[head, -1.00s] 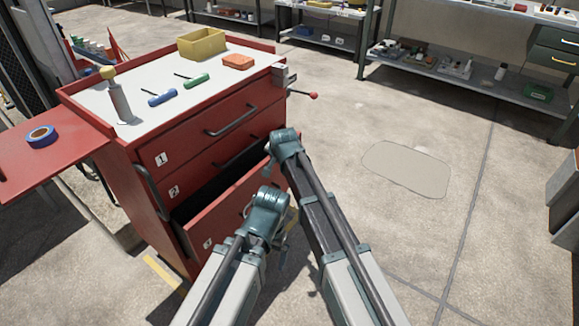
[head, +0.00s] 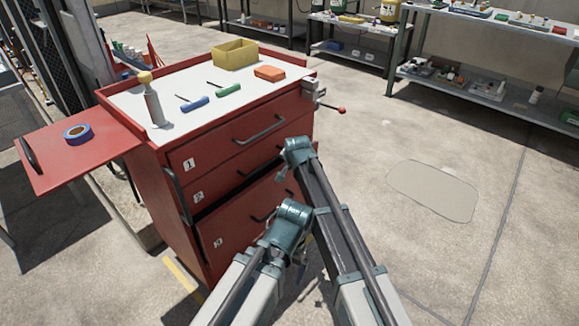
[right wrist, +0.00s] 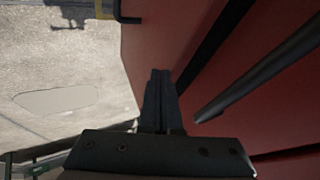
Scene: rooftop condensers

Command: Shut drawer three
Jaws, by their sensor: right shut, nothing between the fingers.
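Drawer three (head: 232,218) is the lowest drawer of the red cabinet, marked 3. A dark gap shows along its top edge, so it stands slightly out; much of its right side is hidden behind my arms. My right gripper (head: 284,176) is at the cabinet's front, partly hidden by its own wrist. In the right wrist view its fingers (right wrist: 160,85) are shut and empty, close to the red front beside a dark bar handle (right wrist: 262,75); I cannot tell whether they touch. My left gripper (head: 300,258) hangs low in front of the cabinet, mostly hidden by its arm.
Drawers one (head: 240,140) and two (head: 240,172) look shut. The cabinet top holds a yellow bin (head: 235,54), an orange block (head: 269,73) and screwdrivers. A vise with a red-tipped handle (head: 340,110) juts out right. A side shelf (head: 55,160) extends left. Floor at right is clear.

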